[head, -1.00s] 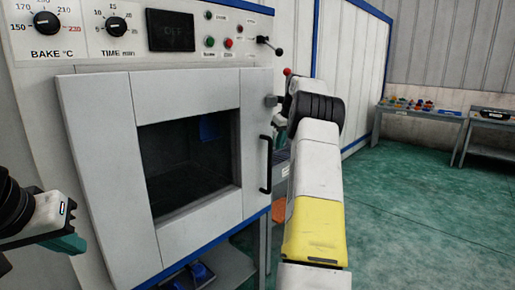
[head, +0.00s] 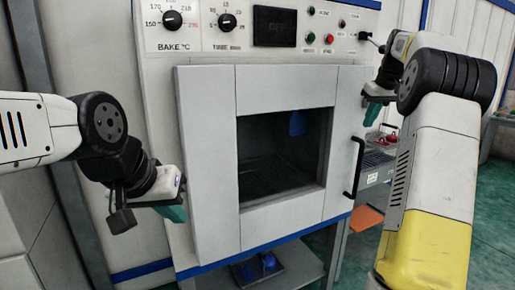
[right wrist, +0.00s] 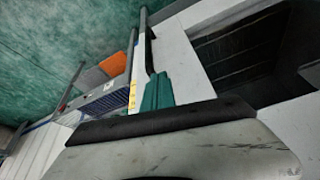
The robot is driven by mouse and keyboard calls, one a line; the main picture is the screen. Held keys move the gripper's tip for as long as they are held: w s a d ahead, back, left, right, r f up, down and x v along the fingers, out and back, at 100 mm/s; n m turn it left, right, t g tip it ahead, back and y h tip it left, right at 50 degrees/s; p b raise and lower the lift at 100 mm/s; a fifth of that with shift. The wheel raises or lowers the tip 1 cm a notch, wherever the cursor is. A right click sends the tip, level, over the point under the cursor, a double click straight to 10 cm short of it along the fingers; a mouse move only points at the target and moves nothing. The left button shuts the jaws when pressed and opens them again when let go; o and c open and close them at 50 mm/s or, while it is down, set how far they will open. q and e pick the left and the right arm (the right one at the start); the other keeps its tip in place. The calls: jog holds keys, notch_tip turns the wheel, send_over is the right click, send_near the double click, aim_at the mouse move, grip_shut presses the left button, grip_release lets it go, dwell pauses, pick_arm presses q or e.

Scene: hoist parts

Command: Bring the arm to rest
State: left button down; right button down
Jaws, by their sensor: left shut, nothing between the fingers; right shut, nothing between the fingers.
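My left gripper (head: 176,212) has teal fingers and is shut and empty, in front of the oven's left side in the head view. My right gripper (head: 372,112) is shut and empty, pointing down near the oven's right edge, above and right of the black door handle (head: 357,165). Its teal fingers also show in the right wrist view (right wrist: 158,92). The oven door (head: 205,165) looks closed. Through its window, a blue thing (head: 298,124) hangs in the dark inside. My right forearm hides part of the scene at right.
The oven's control panel (head: 205,38) has two knobs and a display reading OFF. A blue item (head: 262,266) sits on the shelf below. Right of the oven are a rack with red items (head: 387,138) and an orange panel (head: 366,218). Green floor is at right.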

jog(key=s+a+r+t, duration=0.1)
jog(key=s+a+r, duration=0.1)
jog(key=s+a, duration=1.5)
jog(key=s+a+f, duration=0.4)
jog(key=s+f, duration=0.1)
jog(key=s, duration=0.4)
jog(key=s+a+f+m+y, duration=0.1)
jog(key=s+a+f, duration=0.3)
jog(key=s, duration=0.5)
notch_tip(320, 180, down, 2)
jog(key=shift+s+f+t, duration=0.15)
jog(key=shift+f+t, duration=0.1)
jog(key=shift+t, duration=0.15)
